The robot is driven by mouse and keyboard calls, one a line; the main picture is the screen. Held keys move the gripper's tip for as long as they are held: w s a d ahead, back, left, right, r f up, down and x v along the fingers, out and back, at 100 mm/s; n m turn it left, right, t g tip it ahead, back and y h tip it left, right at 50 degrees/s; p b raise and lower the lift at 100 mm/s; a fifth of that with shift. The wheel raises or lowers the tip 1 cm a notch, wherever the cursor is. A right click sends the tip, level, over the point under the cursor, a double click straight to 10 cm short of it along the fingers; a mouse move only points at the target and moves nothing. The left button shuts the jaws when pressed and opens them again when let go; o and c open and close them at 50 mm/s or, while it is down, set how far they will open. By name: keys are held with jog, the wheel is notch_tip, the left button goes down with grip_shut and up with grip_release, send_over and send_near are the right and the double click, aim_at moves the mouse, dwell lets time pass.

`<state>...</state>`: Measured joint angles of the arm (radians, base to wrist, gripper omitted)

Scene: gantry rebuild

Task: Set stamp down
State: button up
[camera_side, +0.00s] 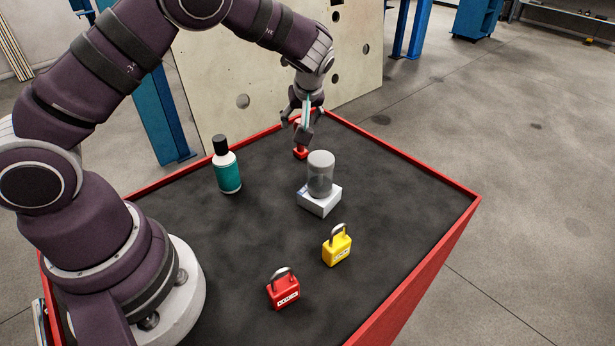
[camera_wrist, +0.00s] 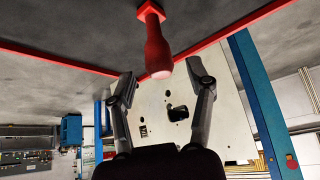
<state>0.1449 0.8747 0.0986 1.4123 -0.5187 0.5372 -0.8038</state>
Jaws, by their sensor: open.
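The red stamp (camera_wrist: 157,40) stands on its square base on the dark mat, its handle pointing away from the mat toward my gripper in the wrist view. In the side view only a small red part of the stamp (camera_side: 300,153) shows, near the far corner of the table; the gripper hides the rest. My gripper (camera_side: 296,126) is open just above it. In the wrist view its fingers (camera_wrist: 161,78) are spread on either side of the handle's pale end, with a gap visible on both sides.
The black mat (camera_side: 400,190) has a raised red rim. A teal bottle (camera_side: 227,172), a yellow padlock (camera_side: 337,248) and a red padlock (camera_side: 284,291) stand apart. A pale holed panel (camera_side: 225,75) rises behind.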

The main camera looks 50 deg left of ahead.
jog(key=v, duration=0.9)
jog(key=s+d+r+m+t+h, duration=0.1)
jog(key=s+d+r+m+h, duration=0.1)
jog(key=s+m, duration=0.4)
jog(key=s+d+r+m+t+h, duration=0.1)
jog(key=s+d+r+m+h, duration=0.1)
jog(key=s+m, duration=0.4)
jog(key=s+r+h, duration=0.1)
jog(key=s, duration=0.4)
jog(key=shift+s+r+h, duration=0.25)
jog(key=shift+r+h, duration=0.05)
jog(key=shift+h, duration=0.1)
